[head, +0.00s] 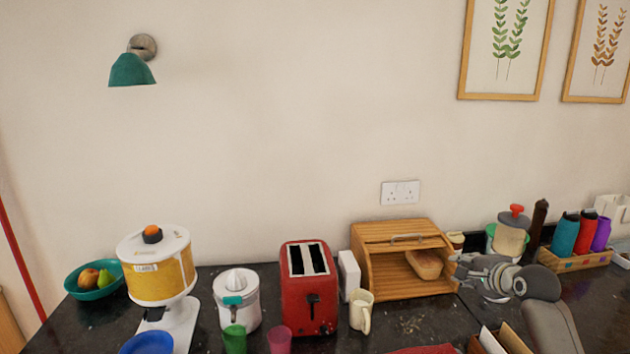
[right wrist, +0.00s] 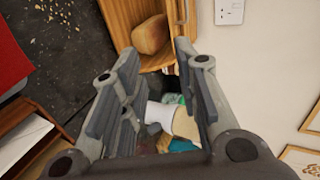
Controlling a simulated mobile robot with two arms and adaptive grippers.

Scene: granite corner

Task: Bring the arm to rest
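My right arm comes in from the lower right in the head view. My right gripper (head: 460,271) is in front of the wall, beside the right end of the wooden bread bin (head: 385,272). In the right wrist view my right gripper (right wrist: 158,58) has its two fingers spread apart with nothing held between them. The bread bin (right wrist: 128,18) is open, and a loaf (head: 425,264) lies inside; the loaf also shows in the right wrist view (right wrist: 150,34). My left gripper is in neither view.
A red toaster (head: 308,290), a cream jug (head: 361,311), a white juicer (head: 238,299) and a yellow appliance (head: 160,275) stand left of the bin. A blender-like jar (head: 511,238) and a crate of bottles (head: 577,262) stand right. Dark counter (head: 415,322) shows before the bin.

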